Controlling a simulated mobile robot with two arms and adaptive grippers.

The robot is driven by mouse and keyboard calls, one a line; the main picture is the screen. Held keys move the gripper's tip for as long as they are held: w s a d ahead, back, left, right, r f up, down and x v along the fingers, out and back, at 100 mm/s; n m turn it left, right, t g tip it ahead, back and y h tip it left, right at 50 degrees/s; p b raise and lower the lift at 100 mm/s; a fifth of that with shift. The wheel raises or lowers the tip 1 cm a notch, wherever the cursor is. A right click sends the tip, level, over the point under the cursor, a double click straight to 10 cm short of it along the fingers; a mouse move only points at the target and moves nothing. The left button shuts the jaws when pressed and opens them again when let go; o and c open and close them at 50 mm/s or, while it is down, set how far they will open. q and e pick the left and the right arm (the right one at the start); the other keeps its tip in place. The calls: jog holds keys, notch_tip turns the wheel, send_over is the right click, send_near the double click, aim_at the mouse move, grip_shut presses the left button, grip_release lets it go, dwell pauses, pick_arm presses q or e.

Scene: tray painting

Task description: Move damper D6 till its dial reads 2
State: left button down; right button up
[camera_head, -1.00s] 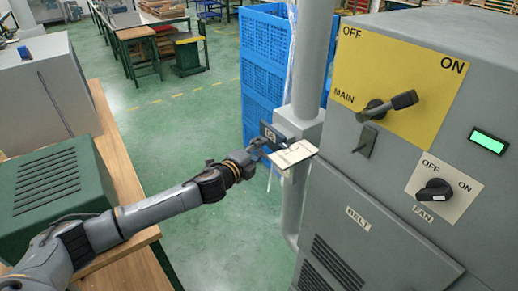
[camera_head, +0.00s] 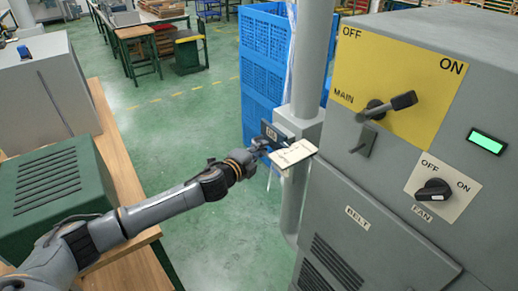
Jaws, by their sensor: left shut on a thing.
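A grey box on a grey vertical duct pipe (camera_head: 312,95) carries a pale plate with small dark marks (camera_head: 294,153), which looks like the damper's dial. The marks are too small to read, and no D6 label is legible. A small dark plate (camera_head: 270,134) sits on the left of the box. My left gripper (camera_head: 263,147) reaches in from the left and is shut at the near side of the box, on what appears to be the damper's handle. Its fingers largely hide the handle. My right gripper is not in view.
A grey cabinet with a MAIN switch (camera_head: 389,105) and FAN knob (camera_head: 434,190) stands close on the right. Blue crates (camera_head: 262,60) are stacked behind the pipe. A wooden bench with a green vented box (camera_head: 50,190) lies under my left arm.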

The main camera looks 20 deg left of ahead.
pick_arm(q)
jog(key=c, duration=1.4)
grip_release()
jog(key=shift+o, duration=0.2)
jog(key=shift+s, duration=0.1)
jog(key=v, duration=1.1)
jog(key=shift+s, duration=0.4)
jog(key=shift+a, duration=0.15)
